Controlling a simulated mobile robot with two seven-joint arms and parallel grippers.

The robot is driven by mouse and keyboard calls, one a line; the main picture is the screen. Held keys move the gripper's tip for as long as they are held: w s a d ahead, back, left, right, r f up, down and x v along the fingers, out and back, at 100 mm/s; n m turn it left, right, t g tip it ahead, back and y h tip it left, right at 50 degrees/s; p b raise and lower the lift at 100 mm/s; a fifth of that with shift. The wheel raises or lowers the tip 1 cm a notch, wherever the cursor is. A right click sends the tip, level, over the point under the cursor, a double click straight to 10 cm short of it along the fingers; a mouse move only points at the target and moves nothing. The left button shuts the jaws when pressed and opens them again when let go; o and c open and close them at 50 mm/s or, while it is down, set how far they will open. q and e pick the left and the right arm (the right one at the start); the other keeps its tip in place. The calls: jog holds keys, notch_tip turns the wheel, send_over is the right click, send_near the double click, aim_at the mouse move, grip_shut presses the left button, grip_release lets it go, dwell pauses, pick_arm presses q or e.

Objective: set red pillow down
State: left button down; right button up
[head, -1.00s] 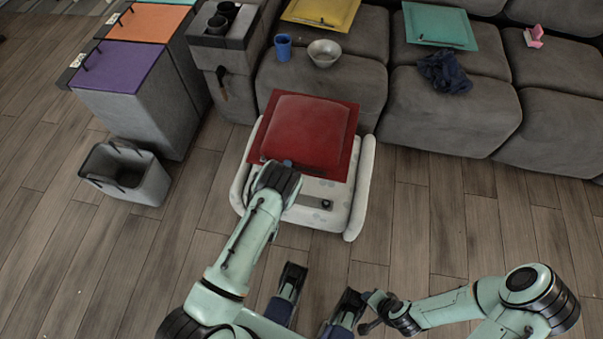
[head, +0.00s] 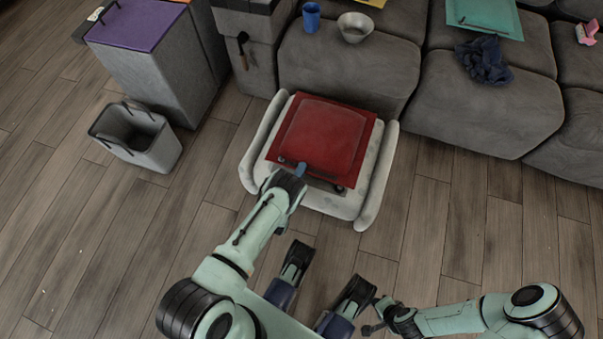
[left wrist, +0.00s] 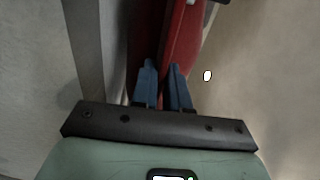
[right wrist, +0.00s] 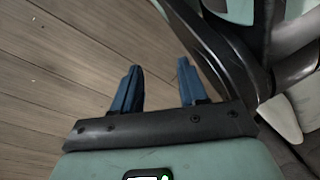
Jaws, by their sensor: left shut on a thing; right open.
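The red pillow (head: 322,138) is square with a flat border. In the head view it lies over the pale pet bed (head: 376,190) with raised side bolsters; I cannot tell whether it touches the bed. My left gripper (head: 299,171) is at the pillow's near edge, left of its middle. In the left wrist view the left gripper (left wrist: 163,75) is shut on the red pillow (left wrist: 185,40). My right gripper (right wrist: 158,85) is open and empty in the right wrist view, with wood floor behind it.
A grey sofa (head: 335,70) stands behind the bed, with a blue cup (head: 311,17), a metal bowl (head: 355,27) and a dark blue cloth (head: 484,60) on it. A grey bin (head: 136,140) stands at left.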

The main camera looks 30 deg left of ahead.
pick_arm(q)
jog(key=shift+f+b, duration=0.3)
jog(key=shift+f, duration=0.7)
pick_arm(e)
jog(key=shift+s+d+f+g, duration=0.1)
jog(key=shift+s+f+g, duration=0.1)
jog(key=shift+s+f, duration=0.25)
jog(key=shift+s+f+g, duration=0.2)
jog(key=shift+s+f, duration=0.05)
jog(key=shift+s, duration=0.35)
pick_arm(q)
jog(key=shift+f, duration=0.1)
pick_arm(e)
jog(key=shift+f, duration=0.1)
pick_arm(q)
jog(key=shift+f, duration=0.1)
jog(key=c, duration=1.1)
grip_release()
pick_arm(e)
jog(key=shift+s, duration=0.2)
jog(key=shift+w, duration=0.1)
